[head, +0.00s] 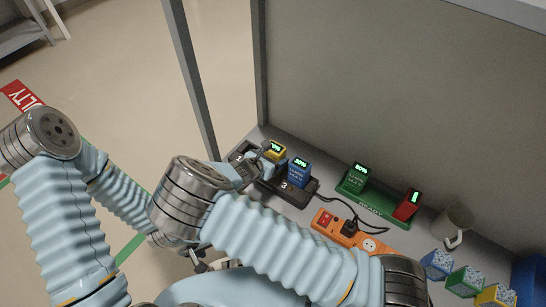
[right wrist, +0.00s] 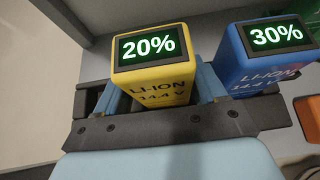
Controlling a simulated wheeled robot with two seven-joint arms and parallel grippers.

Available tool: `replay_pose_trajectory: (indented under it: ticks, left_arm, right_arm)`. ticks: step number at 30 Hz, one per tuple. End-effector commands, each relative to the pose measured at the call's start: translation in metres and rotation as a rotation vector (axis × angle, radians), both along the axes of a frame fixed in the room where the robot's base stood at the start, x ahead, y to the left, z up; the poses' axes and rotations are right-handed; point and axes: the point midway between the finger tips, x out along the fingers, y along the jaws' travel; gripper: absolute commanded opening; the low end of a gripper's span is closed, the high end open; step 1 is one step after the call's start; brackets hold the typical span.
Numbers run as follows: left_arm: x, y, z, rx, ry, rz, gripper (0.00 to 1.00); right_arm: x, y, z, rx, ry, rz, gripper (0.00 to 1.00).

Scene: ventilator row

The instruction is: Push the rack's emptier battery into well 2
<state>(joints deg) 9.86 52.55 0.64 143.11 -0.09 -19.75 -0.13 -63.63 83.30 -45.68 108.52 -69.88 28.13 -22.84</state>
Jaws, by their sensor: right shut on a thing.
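My right gripper (head: 252,162) is shut on a yellow battery (head: 274,150), which reads 20% in the right wrist view (right wrist: 152,70). Its fingers lie on both sides of the battery. It is over the black charger (head: 298,202), left of a blue battery (head: 299,173) reading 30%, beside the mark 3. The gripper hides the battery's foot, so I cannot tell how deep it sits. The green rack (head: 371,207), marked READY, holds a green battery (head: 354,180) reading about 80% and a red battery (head: 406,206) with an unclear reading. My left gripper (head: 200,265) is partly hidden low in the view.
A white mug (head: 455,224) and several small blue, green and yellow blocks (head: 465,280) are at the right. A grey panel (head: 390,110) closes the back.

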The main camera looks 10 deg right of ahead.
Motion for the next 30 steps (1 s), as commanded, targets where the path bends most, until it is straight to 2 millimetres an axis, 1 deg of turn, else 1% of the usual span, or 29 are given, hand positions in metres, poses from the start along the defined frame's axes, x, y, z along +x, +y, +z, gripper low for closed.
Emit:
replay_pose_trajectory:
  ticks: [16, 30]
  left_arm:
    - [0.0000, 0.0000, -0.0092, 0.000, 0.000, 0.000, 0.77]
    - [0.0000, 0.0000, -0.0081, 0.000, 0.000, 0.000, 0.77]
  right_arm:
    - [0.0003, -0.0002, -0.0108, -0.001, -0.001, 0.000, 0.16]
    - [0.0001, -0.0002, -0.0100, 0.000, -0.001, -0.001, 0.16]
